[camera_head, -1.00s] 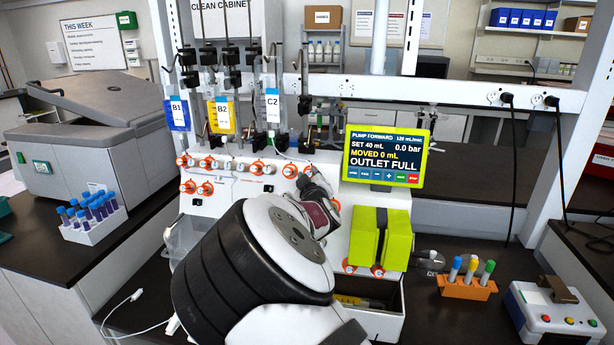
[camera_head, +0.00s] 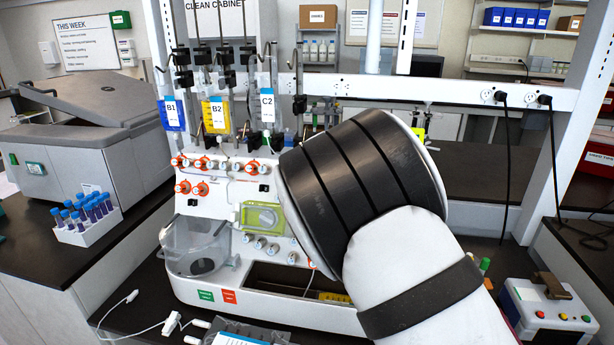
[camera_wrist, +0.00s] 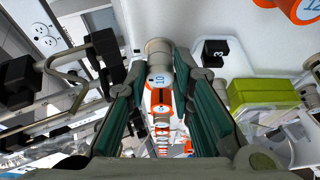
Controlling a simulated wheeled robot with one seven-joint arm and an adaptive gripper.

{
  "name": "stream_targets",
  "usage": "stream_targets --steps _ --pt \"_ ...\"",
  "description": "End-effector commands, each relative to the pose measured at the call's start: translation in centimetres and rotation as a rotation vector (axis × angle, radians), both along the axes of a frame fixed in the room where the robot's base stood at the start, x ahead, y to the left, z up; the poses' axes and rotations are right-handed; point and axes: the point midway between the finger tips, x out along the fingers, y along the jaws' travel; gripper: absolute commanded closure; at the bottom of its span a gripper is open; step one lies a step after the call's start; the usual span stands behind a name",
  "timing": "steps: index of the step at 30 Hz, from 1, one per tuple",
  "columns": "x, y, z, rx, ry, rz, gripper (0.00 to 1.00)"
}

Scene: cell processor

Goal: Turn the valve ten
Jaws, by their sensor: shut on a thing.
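Valve ten (camera_wrist: 158,80), a pale knob marked 10, sits between the fingers of my gripper (camera_wrist: 160,70) in the wrist view. The green-padded fingers close on it from both sides. A row of orange-ringed valves (camera_wrist: 162,112) runs away below it. In the head view my arm hides the gripper, valve ten and the right part of the white machine panel (camera_head: 225,187). Other orange valves (camera_head: 195,162) show on the panel's left.
An orange valve marked 12 (camera_wrist: 297,8) and a black block marked 3 (camera_wrist: 214,51) are close to the gripper. A yellow-green pump part (camera_head: 262,218) and a clear tub (camera_head: 195,248) are on the machine's front. Bags (camera_head: 217,115) hang above.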

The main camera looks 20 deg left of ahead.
Motion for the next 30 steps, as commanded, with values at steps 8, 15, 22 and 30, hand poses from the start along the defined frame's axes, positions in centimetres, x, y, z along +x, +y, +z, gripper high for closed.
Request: stream_targets --steps 8,15,22,30 --pt "-0.01 0.1 0.04 -0.038 -0.009 0.019 1.0" --pt "-0.01 0.08 0.03 -0.041 -0.01 0.019 1.0" --pt "-0.01 0.07 0.01 -0.041 -0.01 0.019 0.58" --pt "0.0 0.02 0.02 -0.04 -0.009 0.017 0.58"
